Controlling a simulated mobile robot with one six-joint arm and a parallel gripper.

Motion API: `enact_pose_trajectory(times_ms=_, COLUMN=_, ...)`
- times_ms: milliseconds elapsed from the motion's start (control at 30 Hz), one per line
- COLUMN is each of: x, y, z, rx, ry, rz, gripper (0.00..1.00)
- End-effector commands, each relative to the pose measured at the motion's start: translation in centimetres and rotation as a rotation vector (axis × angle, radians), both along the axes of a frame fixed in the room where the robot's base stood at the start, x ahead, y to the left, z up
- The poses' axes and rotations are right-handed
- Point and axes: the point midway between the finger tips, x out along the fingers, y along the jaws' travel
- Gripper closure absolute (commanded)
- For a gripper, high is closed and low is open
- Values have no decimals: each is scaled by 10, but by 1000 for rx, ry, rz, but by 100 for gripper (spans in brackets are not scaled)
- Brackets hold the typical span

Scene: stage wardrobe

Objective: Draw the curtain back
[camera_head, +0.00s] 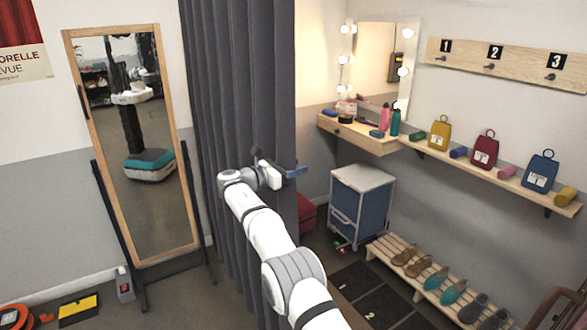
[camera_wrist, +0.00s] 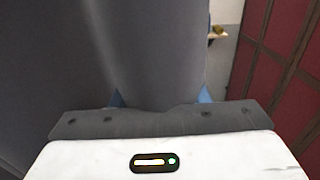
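The dark grey curtain (camera_head: 225,90) hangs in vertical folds from the top of the head view down toward the floor, left of the vanity. My gripper (camera_head: 292,172) is at the curtain's right edge, about midway up the visible cloth. In the wrist view, a curtain fold (camera_wrist: 150,50) comes down between the blue fingers of my gripper (camera_wrist: 161,97), which show only as small bits on either side of it. The fingers stand apart with cloth between them. Whether they press on it cannot be told.
A framed standing mirror (camera_head: 150,150) is left of the curtain. A blue drawer cart (camera_head: 360,205), a lit vanity mirror (camera_head: 378,60) and a slatted shoe bench (camera_head: 405,262) are on the right. A red object (camera_head: 306,213) shows behind the curtain's edge. A dark floor mat (camera_head: 350,282) lies before the bench.

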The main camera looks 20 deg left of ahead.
Motion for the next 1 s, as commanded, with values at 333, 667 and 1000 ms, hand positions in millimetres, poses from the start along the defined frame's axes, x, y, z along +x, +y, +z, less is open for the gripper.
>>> enact_pose_trajectory(times_ms=333, x=0, y=1, z=0, rx=1, ry=-1, rz=1, gripper=38)
enact_pose_trajectory(times_ms=667, x=-17, y=17, z=-2, rx=1, ry=-1, rz=4, gripper=38)
enact_pose_trajectory(times_ms=1000, x=-53, y=51, z=-1, rx=1, ry=-1, rz=2, gripper=38)
